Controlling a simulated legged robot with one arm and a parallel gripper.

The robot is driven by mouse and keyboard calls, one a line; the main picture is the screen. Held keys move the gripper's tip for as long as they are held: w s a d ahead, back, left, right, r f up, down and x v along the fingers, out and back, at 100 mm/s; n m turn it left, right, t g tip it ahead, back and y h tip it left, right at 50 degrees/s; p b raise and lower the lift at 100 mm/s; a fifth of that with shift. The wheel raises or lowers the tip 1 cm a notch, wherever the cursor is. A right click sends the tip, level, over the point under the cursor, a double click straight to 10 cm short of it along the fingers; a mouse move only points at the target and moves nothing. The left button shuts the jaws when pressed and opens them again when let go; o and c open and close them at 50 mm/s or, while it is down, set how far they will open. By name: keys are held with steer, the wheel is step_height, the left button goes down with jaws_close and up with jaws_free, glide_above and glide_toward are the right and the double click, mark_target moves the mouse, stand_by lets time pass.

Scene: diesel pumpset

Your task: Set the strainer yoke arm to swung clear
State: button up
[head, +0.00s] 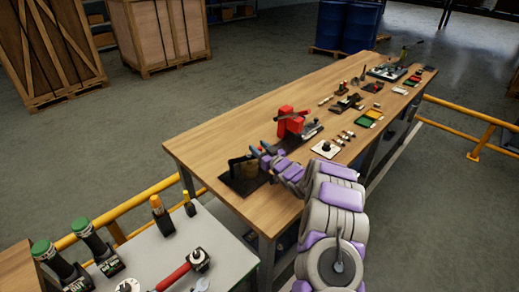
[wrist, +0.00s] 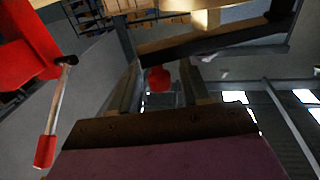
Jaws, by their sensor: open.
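My gripper (head: 264,151) is over the dark base plate at the near left end of the wooden bench, beside a red fitting (head: 292,122). In the wrist view my gripper (wrist: 160,82) has its two fingers apart. A red rounded knob (wrist: 158,79) shows between them; I cannot tell whether it is within their reach or beyond. A long dark bar (wrist: 215,38) crosses just past the fingertips and looks like the strainer yoke arm, though I cannot be sure. The red fitting also fills the left of the wrist view (wrist: 28,48), with a red-tipped metal lever (wrist: 52,120). My arm and hand hide part of the plate.
The wooden bench (head: 215,135) carries several small fittings toward its far end. A grey side table (head: 215,240) with green-capped bottles and a red-handled tool stands near left. Yellow rails (head: 140,205) run beside the bench. Crates and blue drums stand behind.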

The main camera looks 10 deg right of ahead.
jaws_close()
stand_by(0.3)
stand_by(0.4)
